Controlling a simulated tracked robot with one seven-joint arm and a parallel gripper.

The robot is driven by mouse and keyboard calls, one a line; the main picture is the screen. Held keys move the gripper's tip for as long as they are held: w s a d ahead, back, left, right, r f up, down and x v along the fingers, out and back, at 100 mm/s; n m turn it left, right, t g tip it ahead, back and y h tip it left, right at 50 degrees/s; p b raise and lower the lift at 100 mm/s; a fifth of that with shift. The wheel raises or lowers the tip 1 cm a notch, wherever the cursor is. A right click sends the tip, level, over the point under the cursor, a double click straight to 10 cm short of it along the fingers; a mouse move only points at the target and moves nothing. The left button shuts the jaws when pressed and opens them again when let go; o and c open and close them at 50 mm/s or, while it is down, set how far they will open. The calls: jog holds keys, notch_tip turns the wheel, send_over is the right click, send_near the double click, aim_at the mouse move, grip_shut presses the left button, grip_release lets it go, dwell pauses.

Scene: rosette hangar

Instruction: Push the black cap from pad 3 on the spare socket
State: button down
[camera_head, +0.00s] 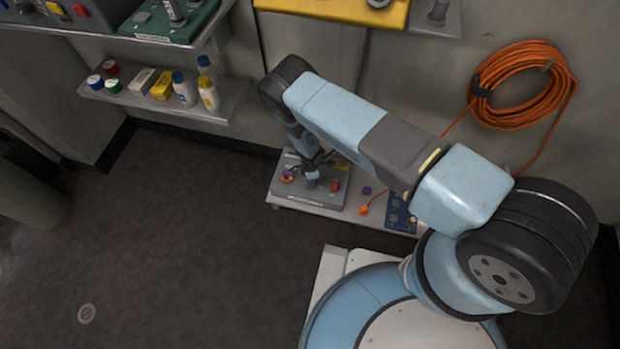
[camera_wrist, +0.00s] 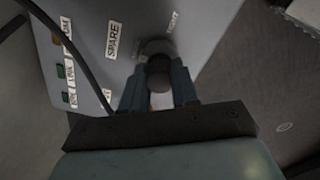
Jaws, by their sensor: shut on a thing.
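My gripper (camera_wrist: 158,78) is shut on a dark, round piece, the black cap (camera_wrist: 159,67), in the wrist view. The cap is right at the round grey spare socket (camera_wrist: 155,46), beside the label "SPARE" (camera_wrist: 112,40) on the grey panel (camera_wrist: 205,30). The fingers hide part of the cap and socket, so I cannot tell how far the cap is seated. In the head view my gripper (camera_head: 311,163) is low over the grey panel box (camera_head: 318,199), and the cap cannot be made out. A blue board with small round pads (camera_head: 401,212) lies to the right; its numbers are unreadable.
A dark cable (camera_wrist: 68,45) curves across the panel's left side in the wrist view. An orange cable coil (camera_head: 480,92) hangs on the wall. A shelf (camera_head: 232,98) holds bottles.

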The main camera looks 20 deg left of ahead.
dwell(0.4)
jog(key=c, duration=0.8)
grip_release()
notch_tip(320, 180, up, 14)
jog(key=shift+f, duration=0.2)
dwell(0.3)
